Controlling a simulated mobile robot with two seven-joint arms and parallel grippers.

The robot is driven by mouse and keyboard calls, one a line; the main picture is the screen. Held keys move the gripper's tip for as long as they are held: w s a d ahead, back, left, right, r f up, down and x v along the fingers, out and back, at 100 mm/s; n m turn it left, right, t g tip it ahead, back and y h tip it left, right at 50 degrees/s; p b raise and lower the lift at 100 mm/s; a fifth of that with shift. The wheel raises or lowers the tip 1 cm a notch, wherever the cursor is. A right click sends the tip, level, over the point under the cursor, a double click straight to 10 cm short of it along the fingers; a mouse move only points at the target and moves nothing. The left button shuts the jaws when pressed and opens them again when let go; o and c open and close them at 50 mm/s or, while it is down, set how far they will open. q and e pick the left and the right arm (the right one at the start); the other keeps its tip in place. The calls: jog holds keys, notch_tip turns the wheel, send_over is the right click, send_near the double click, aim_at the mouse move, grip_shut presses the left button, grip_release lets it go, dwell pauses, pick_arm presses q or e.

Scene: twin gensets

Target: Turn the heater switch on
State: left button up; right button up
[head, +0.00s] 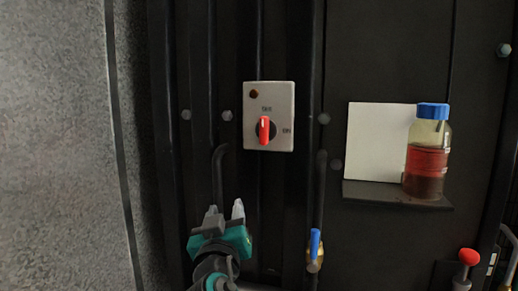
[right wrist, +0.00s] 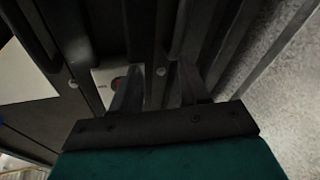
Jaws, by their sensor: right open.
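The heater switch (head: 284,104) is a light grey plate on the dark panel, with a red knob (head: 264,130) on a black disc. The knob stands upright, and an "ON" mark sits to its right. A small dark lamp is at the plate's upper left. My right gripper (head: 225,210) is below and left of the switch, fingers up, apart and empty. In the right wrist view the two fingers (right wrist: 158,78) are spread, and the switch plate (right wrist: 102,76) shows partly behind the left finger. My left gripper is not seen.
A bottle with a blue cap (head: 428,160) stands on a small shelf (head: 395,197) before a white card (head: 375,142). A blue-handled valve (head: 315,245) is lower centre, a red knob (head: 468,257) lower right. Dark vertical pipes flank the switch; a grey wall (head: 55,150) is left.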

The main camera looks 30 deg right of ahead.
aim_at(262, 132)
jog(key=s+d+r+m+g+h+b, duration=0.15)
jog(key=s+r+m+h, duration=0.25)
jog(key=r+m+h, duration=0.45)
jog(key=shift+n+g+y, duration=0.45)
jog(key=shift+n+y, duration=0.4)
jog(key=x, duration=0.4)
jog(key=p+x, duration=0.1)
jog(key=x, duration=0.4)
jog(key=r+p+x, duration=0.1)
jog(key=x, duration=0.4)
jog(key=shift+s+a, duration=0.15)
jog(key=shift+s, duration=0.05)
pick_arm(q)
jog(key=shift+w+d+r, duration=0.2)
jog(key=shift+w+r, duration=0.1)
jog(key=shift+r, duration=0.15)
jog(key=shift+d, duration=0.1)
pick_arm(e)
grip_shut()
